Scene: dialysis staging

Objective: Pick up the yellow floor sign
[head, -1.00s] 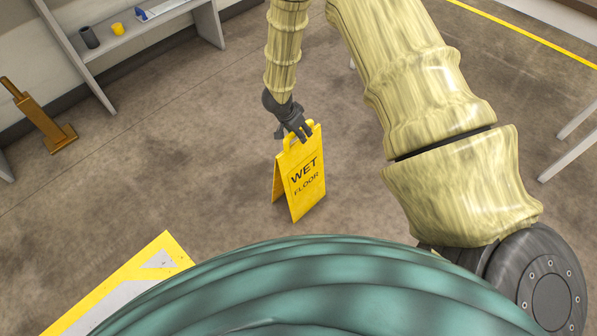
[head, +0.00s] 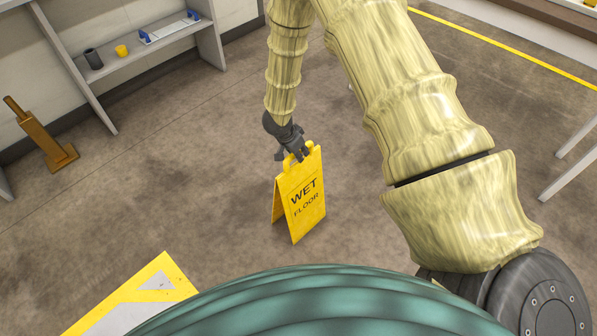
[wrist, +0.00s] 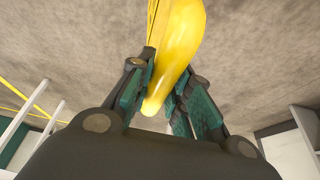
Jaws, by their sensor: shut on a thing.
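The yellow floor sign (head: 303,200) reads "WET FLOOR" and stands upright, its two panels spread like a tent, in the middle of the head view. My gripper (head: 296,155) is at the handle on its top edge, shut on it. In the wrist view the yellow handle (wrist: 172,65) lies between the two green-padded fingers of my gripper (wrist: 168,100). Whether the sign's feet touch the floor or are slightly above it I cannot tell.
A brown post-like stand (head: 42,140) is on the floor at the left. A shelf (head: 150,45) behind holds a dark cup (head: 93,59) and a yellow cup (head: 122,50). A yellow-bordered floor marking (head: 140,292) lies at front left. Floor around the sign is clear.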

